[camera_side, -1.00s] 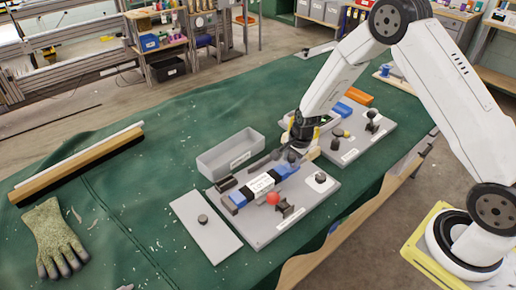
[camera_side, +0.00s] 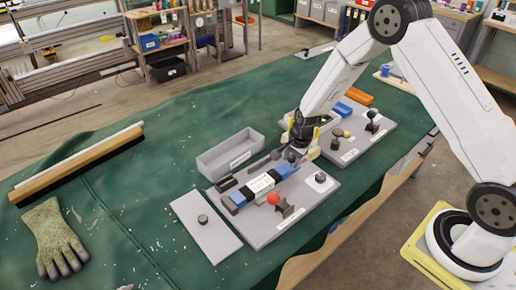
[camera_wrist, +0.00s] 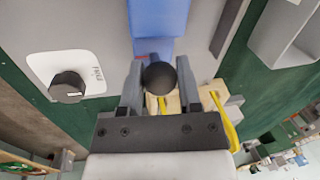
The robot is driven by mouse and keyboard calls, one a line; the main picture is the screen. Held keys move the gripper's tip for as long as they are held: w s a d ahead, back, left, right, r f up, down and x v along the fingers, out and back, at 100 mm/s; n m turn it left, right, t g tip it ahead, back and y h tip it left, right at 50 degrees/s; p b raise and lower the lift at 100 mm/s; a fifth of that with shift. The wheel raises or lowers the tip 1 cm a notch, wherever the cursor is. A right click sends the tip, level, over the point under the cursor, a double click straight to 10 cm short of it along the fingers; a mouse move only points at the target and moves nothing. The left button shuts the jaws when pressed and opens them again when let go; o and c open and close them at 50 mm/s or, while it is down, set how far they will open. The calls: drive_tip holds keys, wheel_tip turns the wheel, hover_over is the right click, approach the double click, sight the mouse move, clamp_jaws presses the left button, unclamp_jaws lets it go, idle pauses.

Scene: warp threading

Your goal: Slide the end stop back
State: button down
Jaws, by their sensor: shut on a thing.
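My gripper (camera_wrist: 160,88) is low over the grey board, its two fingers on either side of a round black knob (camera_wrist: 158,76), which I take to be the end stop's handle. The knob sits at the near end of a blue piece (camera_wrist: 158,18) in the wrist view. In the side view, my gripper (camera_side: 298,152) is at the right end of the blue bar (camera_side: 286,170), which has a white label (camera_side: 261,184) and black bands. The lower part of the stop is hidden by the knob and my fingers.
A red ball (camera_side: 273,198) and a black holder (camera_side: 286,209) are on the same board. A black knob on a white plate (camera_side: 320,178) is to the right. A grey bin (camera_side: 232,153) stands behind. A grey plate (camera_side: 206,232) lies left. Pale blocks with a yellow loop (camera_wrist: 229,122) are close by.

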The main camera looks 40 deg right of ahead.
drive_tip(key=shift+d, duration=0.1)
drive_tip(key=shift+d, duration=1.5)
drive_tip(key=shift+c, duration=1.5)
unclamp_jaws()
drive_tip(key=shift+r, duration=0.15)
wheel_tip(320, 180, up, 7)
drive_tip(key=s, duration=0.1)
drive_tip(key=shift+s+r, duration=0.2)
drive_tip(key=shift+s, duration=0.05)
drive_tip(key=shift+d, duration=0.1)
